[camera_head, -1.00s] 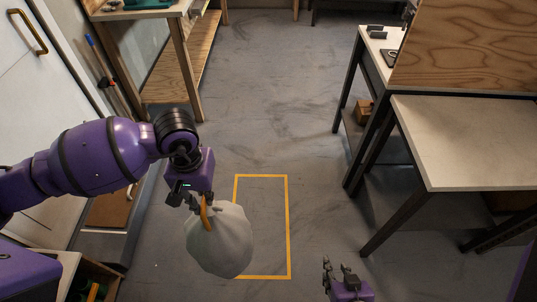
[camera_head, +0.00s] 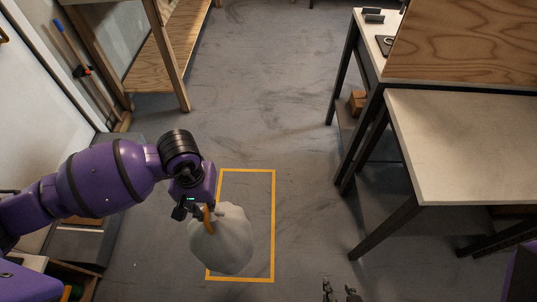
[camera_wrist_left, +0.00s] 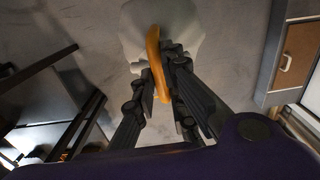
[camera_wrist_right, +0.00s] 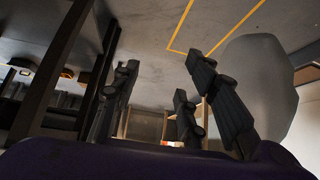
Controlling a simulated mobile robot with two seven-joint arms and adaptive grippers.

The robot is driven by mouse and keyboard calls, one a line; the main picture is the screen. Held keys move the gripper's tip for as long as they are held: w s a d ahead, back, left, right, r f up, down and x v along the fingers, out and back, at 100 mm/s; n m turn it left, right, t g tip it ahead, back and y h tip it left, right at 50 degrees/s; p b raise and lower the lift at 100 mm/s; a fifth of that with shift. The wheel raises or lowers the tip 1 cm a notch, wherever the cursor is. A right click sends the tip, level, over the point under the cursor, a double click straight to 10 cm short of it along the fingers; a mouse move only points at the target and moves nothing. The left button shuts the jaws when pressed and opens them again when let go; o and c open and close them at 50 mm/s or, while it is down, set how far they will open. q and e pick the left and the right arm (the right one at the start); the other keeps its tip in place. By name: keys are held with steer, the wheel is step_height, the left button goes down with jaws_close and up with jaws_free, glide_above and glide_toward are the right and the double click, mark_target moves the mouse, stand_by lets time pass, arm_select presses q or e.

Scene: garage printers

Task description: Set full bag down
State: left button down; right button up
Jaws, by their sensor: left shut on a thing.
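The full bag (camera_head: 224,245) is white and rounded, with an orange handle (camera_head: 208,219) at its top. My left gripper (camera_head: 199,209) is shut on the handle, and the bag hangs below it. The left wrist view shows the orange handle (camera_wrist_left: 157,62) between the fingers, with the white bag (camera_wrist_left: 185,22) beyond. A yellow outlined rectangle (camera_head: 272,215) is marked on the floor, and the bag overlaps its left part in the head view. My right gripper (camera_head: 341,293) is at the bottom edge. In the right wrist view its fingers (camera_wrist_right: 160,105) are spread and empty, with the bag (camera_wrist_right: 258,85) to the right.
A pale-topped table (camera_head: 455,140) and a darker-framed workbench (camera_head: 368,55) stand on the right. A wooden shelf unit (camera_head: 160,60) stands at the upper left. The grey floor (camera_head: 270,100) between them is clear.

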arm_select(q)
steer(key=w+f+b, duration=0.3)
steer(key=f+b, duration=0.4)
steer(key=f, duration=0.4)
steer(key=w+d+f+b, duration=0.1)
steer(key=w+f+b, duration=0.3)
steer(key=f, duration=0.7)
steer(key=w+f+b, duration=0.3)
steer(key=f+b, duration=0.6)
steer(key=f, duration=0.3)
steer(key=shift+w+d+b, duration=0.3)
steer(key=shift+w+d, duration=0.05)
steer(key=shift+d, duration=0.05)
arm_select(e)
steer(key=s+f, duration=0.2)
steer(key=f, duration=0.7)
steer(key=s+d+f+g, duration=0.1)
steer(key=s+f, duration=0.1)
steer(key=f, duration=0.7)
steer(key=shift+f, duration=0.4)
